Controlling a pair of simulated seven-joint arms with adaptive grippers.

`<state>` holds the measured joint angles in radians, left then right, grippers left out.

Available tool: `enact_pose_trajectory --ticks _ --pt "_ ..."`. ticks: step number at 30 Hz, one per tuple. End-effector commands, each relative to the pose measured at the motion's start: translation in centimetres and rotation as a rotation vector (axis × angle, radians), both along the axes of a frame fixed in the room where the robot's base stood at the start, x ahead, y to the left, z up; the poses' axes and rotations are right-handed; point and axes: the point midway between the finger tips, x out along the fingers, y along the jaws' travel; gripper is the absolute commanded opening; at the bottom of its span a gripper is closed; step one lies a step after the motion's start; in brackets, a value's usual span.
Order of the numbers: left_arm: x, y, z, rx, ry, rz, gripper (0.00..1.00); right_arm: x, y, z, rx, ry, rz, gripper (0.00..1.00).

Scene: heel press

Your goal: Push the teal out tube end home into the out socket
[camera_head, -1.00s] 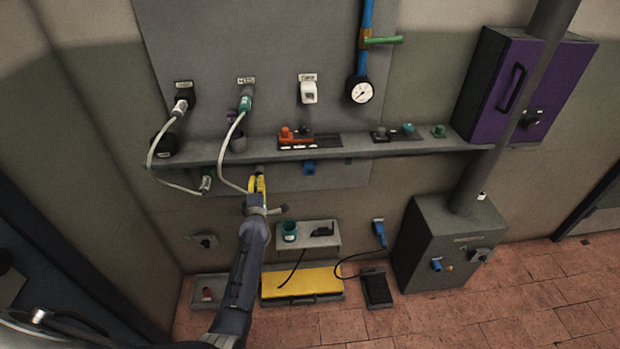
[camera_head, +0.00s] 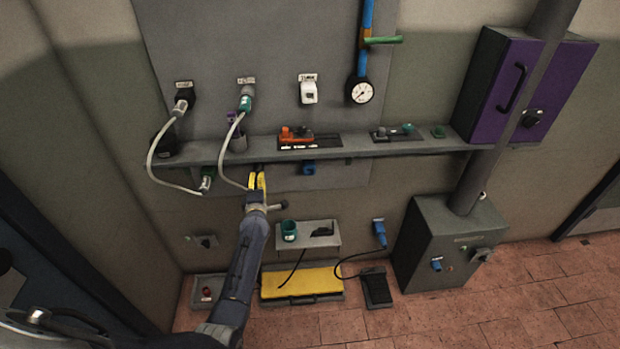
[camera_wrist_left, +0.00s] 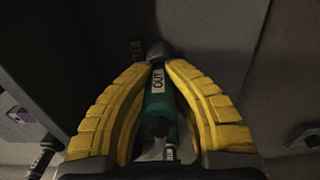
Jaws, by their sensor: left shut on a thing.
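The teal out tube end (camera_wrist_left: 158,112) stands between the yellow fingers of my left gripper (camera_wrist_left: 158,72) in the left wrist view, with a white OUT label on its upper part. My left gripper is shut on it. A grey rounded fitting (camera_wrist_left: 159,50), probably the out socket, is just beyond the fingertips. I cannot tell how far the tube end sits in it. In the head view my left gripper (camera_head: 257,182) is just below the shelf, and its fingers hide the tube end. A pale tube (camera_head: 224,155) loops down toward the gripper. My right gripper is not in view.
The grey shelf (camera_head: 350,148) runs above my gripper. A small stand (camera_head: 310,238) and a yellow-topped platform (camera_head: 300,283) are below. A blue fitting (camera_head: 309,167) is under the shelf at right.

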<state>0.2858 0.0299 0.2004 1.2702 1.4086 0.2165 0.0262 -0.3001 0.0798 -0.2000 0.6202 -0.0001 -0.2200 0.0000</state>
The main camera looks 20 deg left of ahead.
Motion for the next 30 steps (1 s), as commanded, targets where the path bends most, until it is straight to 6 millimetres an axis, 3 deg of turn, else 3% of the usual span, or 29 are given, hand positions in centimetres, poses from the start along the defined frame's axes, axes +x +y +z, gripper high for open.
enact_pose_trajectory --ticks 10,11,16,25,30 --pt "0.5 0.3 0.1 0.0 -0.001 0.001 0.0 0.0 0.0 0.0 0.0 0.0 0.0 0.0" --pt "0.5 0.3 0.0 0.0 -0.001 0.001 0.16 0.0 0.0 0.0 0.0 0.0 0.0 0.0" --pt "0.5 0.2 0.0 -0.001 0.0 0.001 0.36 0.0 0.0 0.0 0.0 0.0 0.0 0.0" --pt "0.4 0.1 0.0 -0.002 0.0 0.0 0.37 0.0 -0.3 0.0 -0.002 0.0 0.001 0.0" --pt "-0.7 -0.5 -0.2 -0.007 0.001 0.0 0.37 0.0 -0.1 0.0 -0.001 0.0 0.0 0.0"
